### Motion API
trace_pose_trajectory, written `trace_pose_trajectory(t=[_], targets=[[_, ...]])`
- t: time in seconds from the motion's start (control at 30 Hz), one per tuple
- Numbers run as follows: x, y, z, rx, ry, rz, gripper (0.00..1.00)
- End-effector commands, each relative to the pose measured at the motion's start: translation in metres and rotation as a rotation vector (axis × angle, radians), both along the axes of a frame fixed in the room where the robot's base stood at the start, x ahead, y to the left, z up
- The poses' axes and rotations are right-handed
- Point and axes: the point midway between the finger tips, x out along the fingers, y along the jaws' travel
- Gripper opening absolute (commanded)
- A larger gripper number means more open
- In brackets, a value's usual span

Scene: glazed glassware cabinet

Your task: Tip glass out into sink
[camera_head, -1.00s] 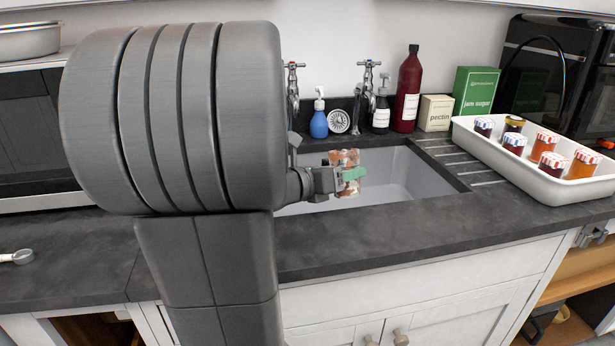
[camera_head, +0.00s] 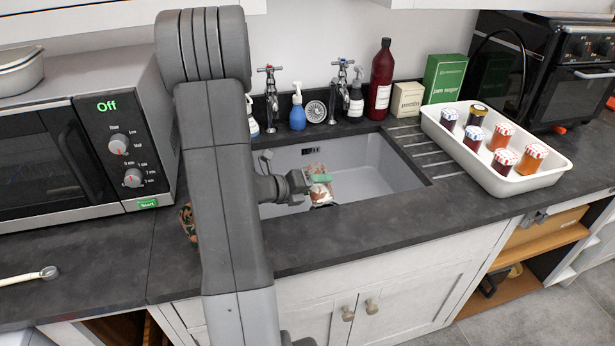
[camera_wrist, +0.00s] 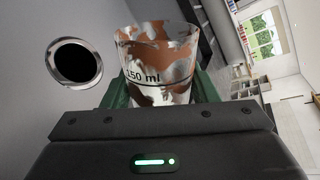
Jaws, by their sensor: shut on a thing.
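My gripper (camera_head: 318,180) is shut on the glass (camera_head: 317,193) over the sink basin. The glass is a clear tumbler with patchy brown and white stains. In the wrist view the glass (camera_wrist: 160,62) sits between the green fingers and shows a "150 ml" mark. Its rim points to the top of that picture. The grey sink (camera_head: 372,172) is set in the dark worktop, and the glass is in front of its inner wall. A dark round drain hole with a metal ring (camera_wrist: 75,63) shows left of the glass. I cannot see any contents leaving the glass.
Two taps (camera_head: 341,90) stand behind the sink, with a blue soap bottle (camera_head: 297,112) and a dark red bottle (camera_head: 381,80). A white tray (camera_head: 525,183) of several jars is at right. A microwave (camera_head: 95,140) is at left. Bare worktop lies in front.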

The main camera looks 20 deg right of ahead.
Motion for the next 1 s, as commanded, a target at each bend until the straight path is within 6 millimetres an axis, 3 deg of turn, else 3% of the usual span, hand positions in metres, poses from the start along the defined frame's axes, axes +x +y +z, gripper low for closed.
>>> trace_pose_trajectory(t=[0.03,0.43,1.0], targets=[[0.0,0.0,0.007,0.0,0.033,0.0,0.26],[0.002,0.0,-0.016,-0.004,0.173,-0.001,0.26],[0.006,0.0,-0.025,-0.007,0.256,0.0,0.26]])
